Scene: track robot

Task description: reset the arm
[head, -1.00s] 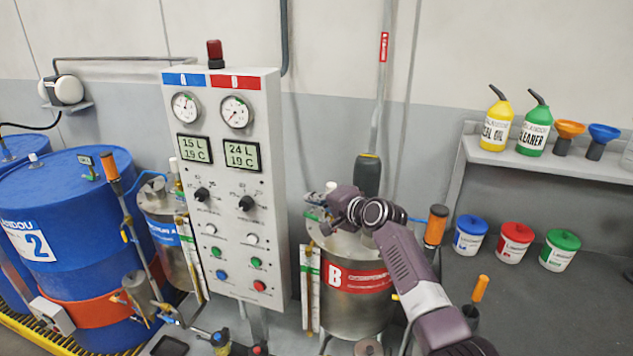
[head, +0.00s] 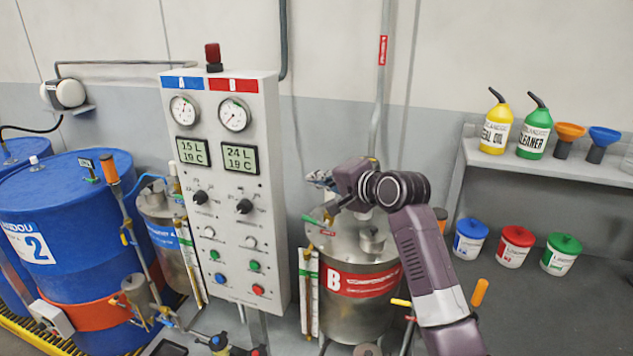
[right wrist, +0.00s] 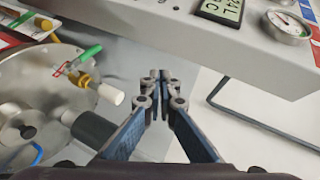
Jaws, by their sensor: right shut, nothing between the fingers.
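My right arm comes in from the lower right in the head view, in front of the metal tank marked B (head: 340,300). My right gripper (head: 320,178) is above the tank's lid, close to the right side of the control panel (head: 225,220). In the right wrist view the right gripper (right wrist: 161,77) is shut with its fingertips together and nothing between them. That view also shows the tank lid (right wrist: 45,90) with its valve and fittings on the left, and the panel (right wrist: 180,30) across the top. My left gripper is not in view.
Blue drums (head: 70,250) stand at the left. A shelf (head: 550,165) at the right holds bottles (head: 496,125) and funnels (head: 568,138). Small lidded tubs (head: 515,247) stand on the dark bench (head: 560,310), which has bare room in front. A vertical pipe (head: 381,90) runs behind the tank.

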